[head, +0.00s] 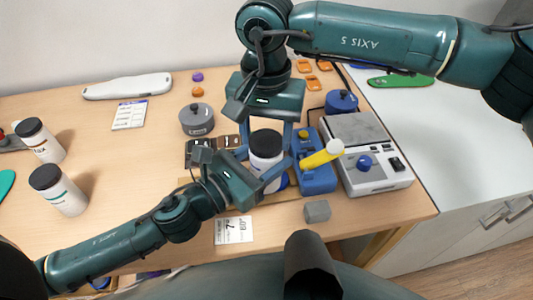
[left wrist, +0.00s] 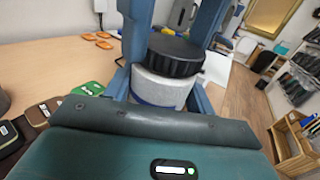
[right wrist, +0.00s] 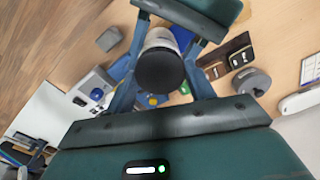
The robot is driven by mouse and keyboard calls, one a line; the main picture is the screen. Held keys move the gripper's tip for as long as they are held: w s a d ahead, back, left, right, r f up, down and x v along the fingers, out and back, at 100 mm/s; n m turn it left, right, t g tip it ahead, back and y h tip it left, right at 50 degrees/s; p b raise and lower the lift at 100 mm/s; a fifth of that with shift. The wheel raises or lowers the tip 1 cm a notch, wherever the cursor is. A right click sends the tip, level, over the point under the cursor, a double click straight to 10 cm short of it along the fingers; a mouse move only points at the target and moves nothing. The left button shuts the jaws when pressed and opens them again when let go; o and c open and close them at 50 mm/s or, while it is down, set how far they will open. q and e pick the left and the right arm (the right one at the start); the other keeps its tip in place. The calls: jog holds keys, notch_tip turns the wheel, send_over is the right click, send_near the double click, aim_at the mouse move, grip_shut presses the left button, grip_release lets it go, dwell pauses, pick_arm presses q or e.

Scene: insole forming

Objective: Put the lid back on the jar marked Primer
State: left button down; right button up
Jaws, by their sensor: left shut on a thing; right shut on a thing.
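A white jar (head: 264,161) stands upright near the table's front middle; its label is hidden, so I cannot read its name. My left gripper (head: 262,168) is shut around the jar's body, which also shows in the left wrist view (left wrist: 160,88). A black ribbed lid (head: 266,143) is at the jar's mouth, in line with it, with no clear gap in the left wrist view (left wrist: 174,55). My right gripper (head: 266,137) reaches down from above and is shut on the lid, seen from above in the right wrist view (right wrist: 160,71).
Two white jars with black lids (head: 40,141) (head: 58,190) stand at the left. A blue block with a yellow-handled tool (head: 317,174) and a white device (head: 375,170) are close on the right. A grey cube (head: 317,211) and a printed card (head: 233,230) lie in front. A grey knobbed pot (head: 196,119) stands behind left.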

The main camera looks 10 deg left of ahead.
jog(key=m, duration=0.6)
jog(key=shift+m, duration=0.4)
jog(key=m, duration=1.4)
jog(key=shift+f+m, duration=0.1)
jog(key=shift+m, duration=0.2)
jog(key=m, duration=0.8)
jog(key=o, duration=1.2)
jog(key=shift+c, duration=0.2)
